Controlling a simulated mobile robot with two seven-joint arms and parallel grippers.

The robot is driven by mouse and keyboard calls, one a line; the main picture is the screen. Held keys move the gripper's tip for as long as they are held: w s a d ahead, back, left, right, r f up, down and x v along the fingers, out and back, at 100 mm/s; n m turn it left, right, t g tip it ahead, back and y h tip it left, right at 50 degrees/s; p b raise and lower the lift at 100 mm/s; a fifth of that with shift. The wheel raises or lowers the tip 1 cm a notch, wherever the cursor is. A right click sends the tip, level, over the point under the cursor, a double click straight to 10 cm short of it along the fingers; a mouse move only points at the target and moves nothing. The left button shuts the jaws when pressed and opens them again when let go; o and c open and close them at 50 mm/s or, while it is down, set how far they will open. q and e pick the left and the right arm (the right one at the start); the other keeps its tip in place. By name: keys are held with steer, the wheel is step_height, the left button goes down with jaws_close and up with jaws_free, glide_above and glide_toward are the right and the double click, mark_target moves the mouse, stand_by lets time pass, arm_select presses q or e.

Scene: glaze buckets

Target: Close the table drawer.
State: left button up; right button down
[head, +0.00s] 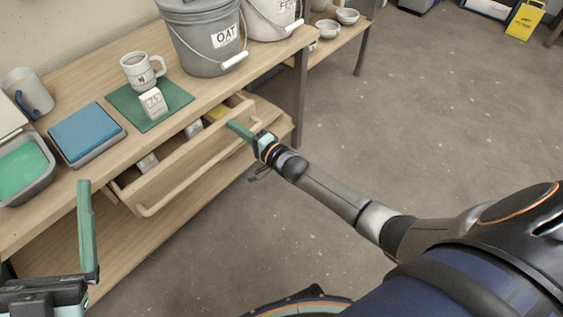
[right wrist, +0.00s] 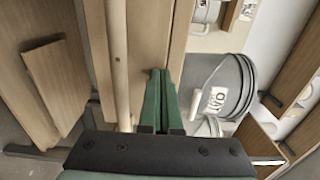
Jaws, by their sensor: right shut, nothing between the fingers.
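The wooden table drawer (head: 180,170) stands partly open below the tabletop, with a long pale bar handle (head: 188,184) on its front. Small pale blocks and a yellow item lie inside it. My right gripper (head: 232,127) is shut and empty, its green fingers over the right end of the drawer front. I cannot tell whether they touch it. In the right wrist view the shut fingers (right wrist: 160,85) point along the drawer front, beside the handle bar (right wrist: 118,60). My left gripper (head: 85,215) is at the lower left, away from the drawer; only one finger shows clearly.
The wooden table (head: 91,183) holds a grey OAT bucket (head: 200,45), a mug (head: 137,72) on a green mat (head: 120,98), a white block (head: 153,104), a blue-topped tray (head: 85,133) and a green-filled tub (head: 20,168). A lower shelf lies under the drawer.

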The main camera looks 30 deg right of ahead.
mark_target(226, 119)
arm_select(q)
steer(key=shift+s+d+r+m+h+b, duration=0.15)
steer(key=shift+s+r+m+h+b, duration=0.25)
steer(key=shift+s+m+h, duration=0.3)
steer(key=shift+s+d+r+m+h+b, duration=0.1)
steer(key=shift+s+r+m+h+b, duration=0.25)
steer(key=shift+h, duration=0.45)
arm_select(e)
steer(key=shift+x, duration=1.95)
arm_select(q)
steer(key=shift+s+f, duration=0.1)
arm_select(e)
steer(key=shift+s, duration=0.15)
